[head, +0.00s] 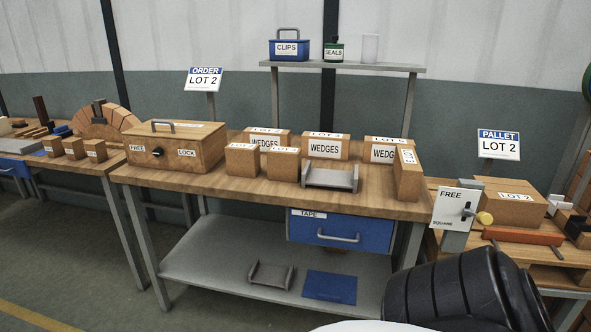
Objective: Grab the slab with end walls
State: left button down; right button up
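A grey slab with raised end walls (330,178) lies on the wooden workbench near its front edge, between small cardboard boxes. A second grey piece of similar shape, a slab with end walls (271,276), lies on the lower metal shelf beside a flat blue piece (330,287). Neither piece is touched by a gripper. Neither of my grippers is in view; only a dark arm part of mine shows at the lower right.
Cardboard boxes (325,147) marked WEDGES stand behind the upper slab, and a LOT box (407,175) stands right of it. A FREE/LOCK chest (175,148) stands left. A blue TAPE drawer (341,232) hangs below. The lower shelf is mostly clear.

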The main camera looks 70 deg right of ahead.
aim_at(309, 176)
jog(key=z, duration=0.7)
jog(key=i, duration=1.15)
jog(key=z, duration=1.25)
